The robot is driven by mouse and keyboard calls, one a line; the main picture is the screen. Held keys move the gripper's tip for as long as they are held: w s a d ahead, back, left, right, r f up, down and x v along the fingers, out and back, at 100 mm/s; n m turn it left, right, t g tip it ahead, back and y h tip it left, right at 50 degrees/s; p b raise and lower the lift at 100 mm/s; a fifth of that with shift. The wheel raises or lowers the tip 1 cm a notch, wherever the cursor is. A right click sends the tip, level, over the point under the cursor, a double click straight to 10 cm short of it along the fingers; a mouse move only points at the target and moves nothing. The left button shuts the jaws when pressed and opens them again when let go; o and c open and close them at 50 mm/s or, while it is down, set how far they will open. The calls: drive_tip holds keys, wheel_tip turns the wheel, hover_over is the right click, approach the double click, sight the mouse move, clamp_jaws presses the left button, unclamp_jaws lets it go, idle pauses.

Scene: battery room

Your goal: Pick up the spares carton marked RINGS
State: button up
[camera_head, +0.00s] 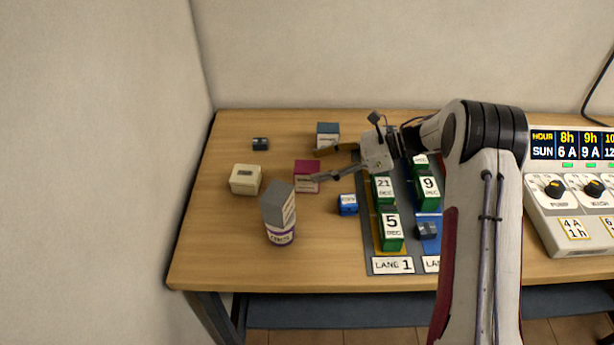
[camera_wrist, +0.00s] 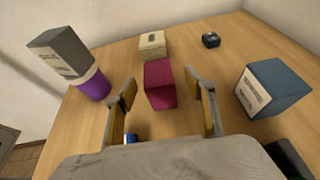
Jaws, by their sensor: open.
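A magenta carton (camera_head: 306,182) with a white label stands on the table; its lettering is too small to read. A blue-grey carton (camera_head: 328,133) with a white label stands behind it and shows at the right in the wrist view (camera_wrist: 275,88). A grey carton (camera_head: 276,204) sits tilted on a purple-and-white tin (camera_head: 281,234). I cannot tell which carton says RINGS. My gripper (camera_head: 316,166) is open and empty, reaching left at the magenta carton. In the wrist view its fingers (camera_wrist: 168,98) flank the magenta carton (camera_wrist: 160,83), with gaps on both sides.
A cream box (camera_head: 245,179) and a small dark block (camera_head: 260,144) lie to the left. A small blue box (camera_head: 347,204) stands in front of my gripper. Green numbered blocks (camera_head: 391,230) fill the lanes at right, by a control panel (camera_head: 575,205). The table's front left is clear.

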sight(307, 177)
drive_tip(key=shift+s+x, duration=0.1)
drive_tip(key=shift+x, duration=1)
drive_tip(key=shift+s+x, duration=0.15)
drive_tip(key=shift+x, duration=0.95)
drive_tip(key=shift+f, duration=0.1)
drive_tip(key=c, duration=1.3)
